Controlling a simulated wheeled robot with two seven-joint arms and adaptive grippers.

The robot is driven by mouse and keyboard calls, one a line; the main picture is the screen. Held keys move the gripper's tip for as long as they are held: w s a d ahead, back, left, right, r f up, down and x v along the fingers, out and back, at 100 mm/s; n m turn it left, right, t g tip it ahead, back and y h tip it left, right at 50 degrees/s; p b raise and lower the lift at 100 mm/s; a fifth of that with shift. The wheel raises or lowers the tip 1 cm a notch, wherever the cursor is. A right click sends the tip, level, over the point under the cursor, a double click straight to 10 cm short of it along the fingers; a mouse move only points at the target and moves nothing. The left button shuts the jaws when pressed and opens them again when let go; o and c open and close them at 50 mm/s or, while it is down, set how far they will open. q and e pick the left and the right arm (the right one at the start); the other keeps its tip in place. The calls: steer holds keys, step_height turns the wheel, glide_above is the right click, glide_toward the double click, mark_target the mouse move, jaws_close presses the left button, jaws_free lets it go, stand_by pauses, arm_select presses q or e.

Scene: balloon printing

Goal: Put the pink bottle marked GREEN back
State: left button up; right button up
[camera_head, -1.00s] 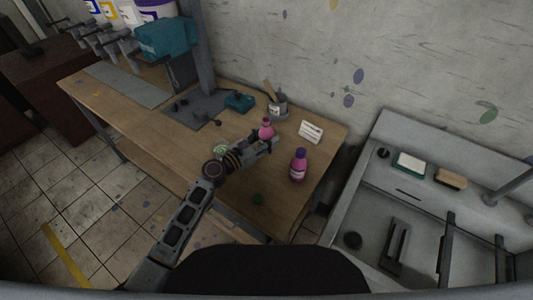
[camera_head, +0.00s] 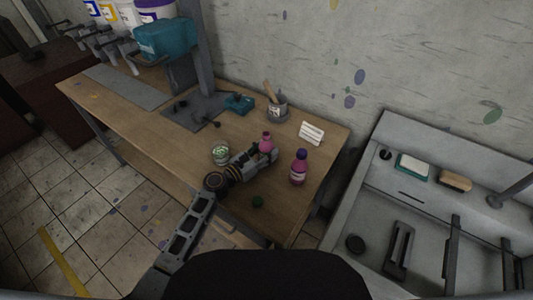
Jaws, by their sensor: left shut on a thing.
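My left gripper (camera_head: 263,156) is shut on a pink bottle (camera_head: 266,142) over the right part of the wooden table (camera_head: 140,117). The bottle looks upright, its lower part is hidden by the fingers, and no dark cap shows on it. I cannot tell whether its base touches the table. A second pink bottle (camera_head: 299,169) with a purple cap and a pale label stands to the right of the gripper. The lettering on both bottles is too small to read. My right gripper is not in view.
A can with a green top (camera_head: 220,154) stands just left of my gripper. Behind are a grey cup with tools (camera_head: 277,111), a white card stand (camera_head: 312,133) and a teal box (camera_head: 239,103). A metal sink (camera_head: 433,215) is at the right.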

arm_select(q)
steer(key=shift+f, duration=0.35)
steer(key=shift+f, duration=0.1)
steer(key=o, duration=1.1)
steer(key=shift+o, duration=0.2)
steer(key=shift+b+v, duration=0.65)
steer(key=shift+v, duration=5.35)
